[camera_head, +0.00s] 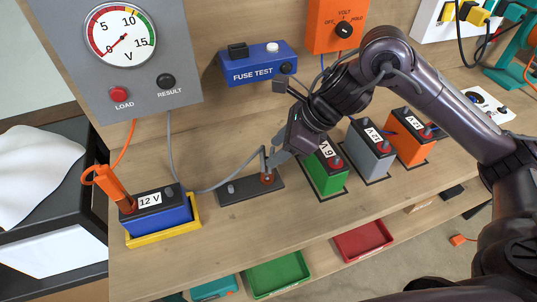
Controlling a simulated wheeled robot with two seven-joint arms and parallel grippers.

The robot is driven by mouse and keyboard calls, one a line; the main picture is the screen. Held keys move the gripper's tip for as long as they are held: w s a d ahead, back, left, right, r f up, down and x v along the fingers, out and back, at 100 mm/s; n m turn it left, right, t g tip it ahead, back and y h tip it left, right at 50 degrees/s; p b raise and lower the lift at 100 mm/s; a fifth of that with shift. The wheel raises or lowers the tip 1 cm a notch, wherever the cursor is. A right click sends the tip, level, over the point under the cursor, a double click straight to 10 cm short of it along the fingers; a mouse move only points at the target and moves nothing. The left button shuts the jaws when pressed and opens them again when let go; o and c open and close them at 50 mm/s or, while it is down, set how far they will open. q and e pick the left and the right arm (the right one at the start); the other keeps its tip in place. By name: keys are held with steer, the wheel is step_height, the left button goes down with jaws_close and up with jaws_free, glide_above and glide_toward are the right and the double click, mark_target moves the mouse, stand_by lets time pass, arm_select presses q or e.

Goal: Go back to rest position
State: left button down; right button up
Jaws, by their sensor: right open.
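My right gripper (276,150) is open, pointing down and left above the workbench. Its fingertips are close to a grey clamp (263,164) on a grey cable; I cannot tell whether they touch it. The clamp stands at the red post of a dark plate (236,191). A blue 12 V battery (160,222) sits in a yellow tray (167,239) at the left, with an orange clamp (110,184) at its left end. My left gripper is not in view.
Green (325,180), grey (369,158) and orange (409,143) batteries stand right of the gripper, under my arm. A blue fuse tester (259,65) and a grey voltmeter panel (136,85) are behind. The front middle of the bench is clear.

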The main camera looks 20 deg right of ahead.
steer(key=shift+v, duration=0.75)
